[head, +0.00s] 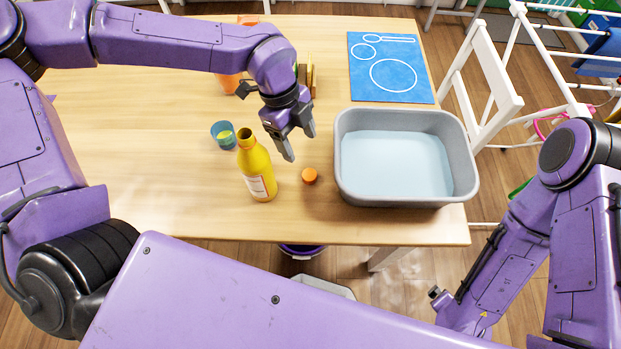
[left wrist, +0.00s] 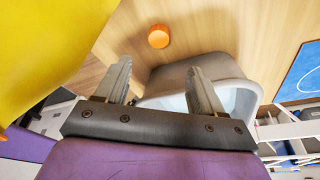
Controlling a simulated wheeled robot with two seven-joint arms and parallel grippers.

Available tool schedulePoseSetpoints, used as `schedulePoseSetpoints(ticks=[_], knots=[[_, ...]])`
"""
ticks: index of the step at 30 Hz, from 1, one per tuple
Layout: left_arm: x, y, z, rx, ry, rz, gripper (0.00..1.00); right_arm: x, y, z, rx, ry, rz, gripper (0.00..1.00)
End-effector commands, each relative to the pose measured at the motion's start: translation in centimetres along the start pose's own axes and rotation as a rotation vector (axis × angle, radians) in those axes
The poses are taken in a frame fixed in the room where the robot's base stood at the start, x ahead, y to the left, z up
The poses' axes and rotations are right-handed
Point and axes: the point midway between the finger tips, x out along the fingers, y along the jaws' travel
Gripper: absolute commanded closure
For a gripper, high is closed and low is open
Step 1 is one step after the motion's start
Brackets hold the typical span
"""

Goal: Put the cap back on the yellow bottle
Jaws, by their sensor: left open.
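The yellow bottle (head: 257,171) stands upright on the table, its neck open with no cap on it. It fills the upper left of the left wrist view (left wrist: 45,40). The orange cap (head: 309,176) lies on the table between the bottle and the grey basin; it also shows in the left wrist view (left wrist: 158,36). My left gripper (head: 300,146) is open and empty, above the table just behind the cap and to the right of the bottle. The fingers (left wrist: 160,75) point toward the cap with a gap to it. My right arm is at the right, its gripper not visible.
A grey basin (head: 345,180) with pale water stands right of the cap. A blue-green cup (head: 217,137) stands left of the bottle. A blue mat (head: 371,50) with white outlines lies at the back right. An orange item (head: 229,84) is partly behind my left arm. The table's front left is clear.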

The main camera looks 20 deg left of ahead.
Motion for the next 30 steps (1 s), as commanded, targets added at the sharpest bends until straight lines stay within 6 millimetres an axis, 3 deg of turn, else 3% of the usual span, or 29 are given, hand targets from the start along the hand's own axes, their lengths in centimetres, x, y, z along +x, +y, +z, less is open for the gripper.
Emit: schedulePoseSetpoints(ticks=[11,21,30], knots=[[0.5,0.1,0.2,-0.003,0.000,0.000,0.32,0.4,-0.1,0.1,0.000,0.001,0.000,0.00],[5.3,0.1,0.2,-0.003,-0.001,0.001,0.32,0.1,0.0,0.0,0.000,0.001,0.000,0.00],[5.7,0.1,0.3,-0.004,0.000,-0.001,0.32,0.2,0.0,0.0,0.000,0.001,0.000,0.00]])
